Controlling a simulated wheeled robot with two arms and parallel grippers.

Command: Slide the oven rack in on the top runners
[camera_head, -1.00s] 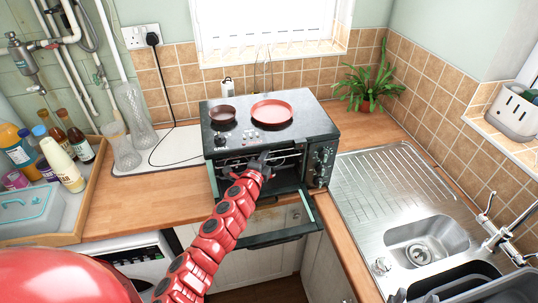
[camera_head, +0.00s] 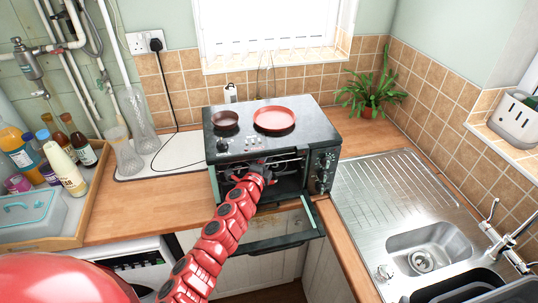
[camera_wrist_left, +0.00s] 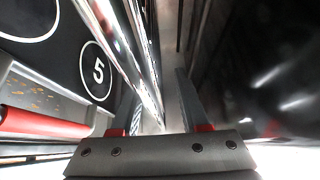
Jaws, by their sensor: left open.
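The countertop oven (camera_head: 310,128) stands on the wooden worktop with its glass door (camera_head: 275,242) folded down open. Thin metal bars of what looks like the rack (camera_head: 289,161) show in the upper part of the oven opening. The rest of the rack and the runners are hidden by my arm or too dark to tell. My left gripper (camera_head: 248,179) is at the oven mouth. In the left wrist view its two fingers (camera_wrist_left: 158,100) stand apart, with shiny metal bars (camera_wrist_left: 128,60) running close by the left finger. My right gripper is not in view.
Two pans lie on the oven top, a small dark one (camera_head: 225,119) and a red one (camera_head: 274,119). A sink (camera_head: 425,250) is to the right. A tray of bottles (camera_head: 75,225) and glass vases (camera_head: 122,150) stand left. The worktop left of the oven is partly clear.

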